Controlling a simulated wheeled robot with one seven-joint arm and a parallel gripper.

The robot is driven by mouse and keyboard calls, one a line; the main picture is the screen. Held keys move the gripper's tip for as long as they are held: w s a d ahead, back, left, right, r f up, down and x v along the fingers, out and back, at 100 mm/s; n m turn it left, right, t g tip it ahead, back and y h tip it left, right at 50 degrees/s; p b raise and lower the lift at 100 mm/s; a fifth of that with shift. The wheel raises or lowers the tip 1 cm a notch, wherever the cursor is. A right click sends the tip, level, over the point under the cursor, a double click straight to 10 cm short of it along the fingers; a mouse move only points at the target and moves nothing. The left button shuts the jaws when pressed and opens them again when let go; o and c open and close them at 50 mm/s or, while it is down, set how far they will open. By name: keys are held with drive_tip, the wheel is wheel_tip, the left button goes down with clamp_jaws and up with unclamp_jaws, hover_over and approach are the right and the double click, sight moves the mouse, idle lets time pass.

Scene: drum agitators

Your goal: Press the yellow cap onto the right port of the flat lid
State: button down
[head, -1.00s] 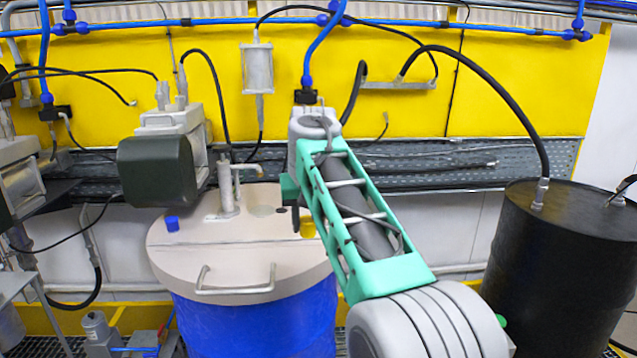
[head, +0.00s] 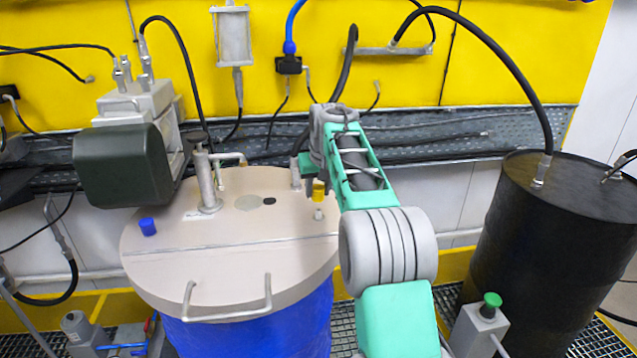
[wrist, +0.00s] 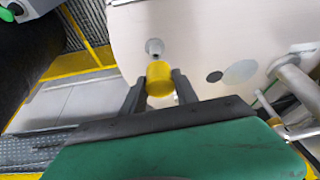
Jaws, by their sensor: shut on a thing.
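My gripper (head: 313,180) is shut on the yellow cap (head: 318,192) and holds it over the right part of the flat lid (head: 200,265). The lid sits on a blue drum (head: 250,330). A small pale port (head: 318,214) stands on the lid just below the cap in the head view. In the wrist view the yellow cap (wrist: 160,82) sits between the two fingers, and the port (wrist: 154,46) shows clear of it, a little beyond. The cap and port look apart; the exact height between them is hard to tell.
A blue cap (head: 148,227) is on the lid's left side. A metal pipe fitting (head: 207,185) rises at the lid's back, and a handle (head: 228,312) is at its front. A black drum (head: 560,240) with a hose stands right. A dark motor (head: 125,165) hangs left.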

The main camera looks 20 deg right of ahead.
sight(319, 210)
drive_tip(key=shift+f+b, duration=0.65)
drive_tip(key=shift+f, duration=0.35)
drive_tip(key=shift+f, duration=0.1)
drive_tip(key=shift+s+f, duration=0.1)
drive_tip(key=shift+f, duration=0.1)
drive_tip(key=shift+f, duration=0.15)
drive_tip(key=shift+f+b, duration=0.8)
drive_tip(key=shift+f, duration=0.35)
drive_tip(key=shift+f, duration=0.4)
